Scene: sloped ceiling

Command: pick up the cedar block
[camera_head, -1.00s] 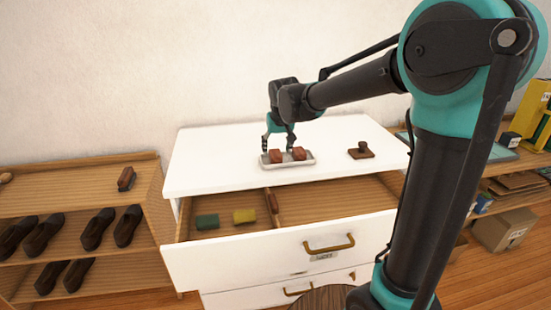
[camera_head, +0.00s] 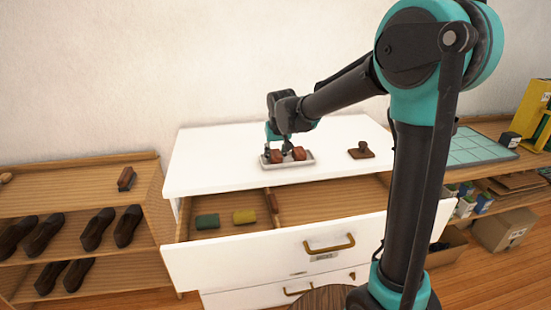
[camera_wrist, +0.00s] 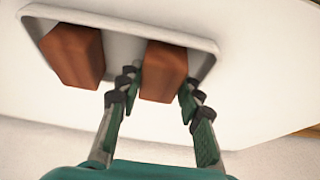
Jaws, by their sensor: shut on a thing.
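Two reddish-brown blocks sit in a small white tray (camera_head: 309,161) on top of the white dresser. My gripper (camera_head: 278,153) reaches down at the tray and is shut on the left one, the cedar block (camera_head: 276,157). In the wrist view this cedar block (camera_wrist: 163,72) is the right one, between the fingers of my gripper (camera_wrist: 160,86). It appears still down in the tray (camera_wrist: 120,20). The other reddish-brown block (camera_head: 299,153) lies beside it, free of the fingers; it also shows in the wrist view (camera_wrist: 75,55).
A brown stamp-like piece (camera_head: 361,150) stands on the dresser top to the right. The open drawer (camera_head: 335,205) below holds a green block (camera_head: 207,221), a yellow block (camera_head: 244,216) and a brown piece. A shoe rack (camera_head: 80,200) stands left.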

